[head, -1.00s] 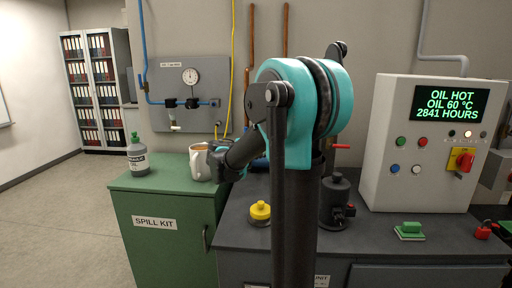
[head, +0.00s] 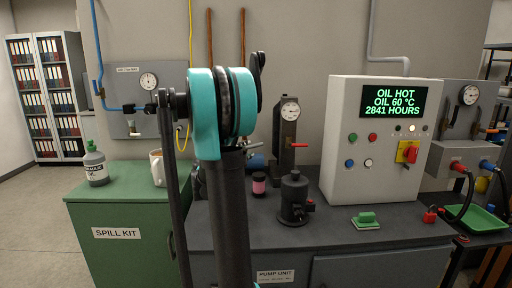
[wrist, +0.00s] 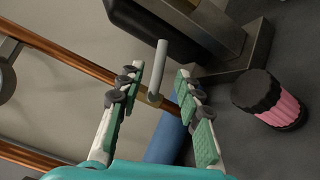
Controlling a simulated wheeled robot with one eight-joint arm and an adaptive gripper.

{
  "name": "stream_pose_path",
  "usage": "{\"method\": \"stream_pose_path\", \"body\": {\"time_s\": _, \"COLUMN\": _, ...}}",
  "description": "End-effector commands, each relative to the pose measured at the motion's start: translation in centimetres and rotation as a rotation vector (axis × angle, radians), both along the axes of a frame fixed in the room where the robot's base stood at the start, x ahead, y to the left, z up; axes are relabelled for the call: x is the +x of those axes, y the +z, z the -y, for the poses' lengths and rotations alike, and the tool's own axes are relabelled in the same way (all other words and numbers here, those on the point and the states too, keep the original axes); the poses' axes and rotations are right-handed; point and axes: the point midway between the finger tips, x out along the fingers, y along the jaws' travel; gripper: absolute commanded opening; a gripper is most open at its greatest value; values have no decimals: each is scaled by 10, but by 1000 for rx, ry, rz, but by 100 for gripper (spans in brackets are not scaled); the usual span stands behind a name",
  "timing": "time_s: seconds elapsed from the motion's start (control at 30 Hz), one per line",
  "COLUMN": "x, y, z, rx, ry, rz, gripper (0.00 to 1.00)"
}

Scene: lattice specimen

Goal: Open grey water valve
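In the wrist view a light grey lever (wrist: 160,62) with a brass fitting at its lower end stands by a copper pipe (wrist: 48,44). I take it to be the grey water valve. My gripper (wrist: 159,76) is open, with one padded finger on each side of the lever. I see gaps between the fingers and the lever, and cannot tell the depth between them. In the head view my arm hides the gripper, and the grey lever cannot be made out. A red lever (head: 300,145) shows beside the gauge stand there.
A black gauge stand (head: 288,135), a pink jar with a black lid (head: 259,183) and a black pump-like fitting (head: 294,198) stand on the dark bench. A blue cylinder (wrist: 166,139) lies close by the gripper. A control box (head: 345,150) stands right, a green cabinet (head: 110,205) left.

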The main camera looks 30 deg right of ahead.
Motion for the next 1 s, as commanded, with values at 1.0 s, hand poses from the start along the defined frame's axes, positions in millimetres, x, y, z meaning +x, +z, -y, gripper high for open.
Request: {"method": "stream_pose_path", "body": {"time_s": 1.0, "x": 26, "y": 0, "z": 67, "rx": 1, "ry": 1, "rz": 1, "gripper": 13}}
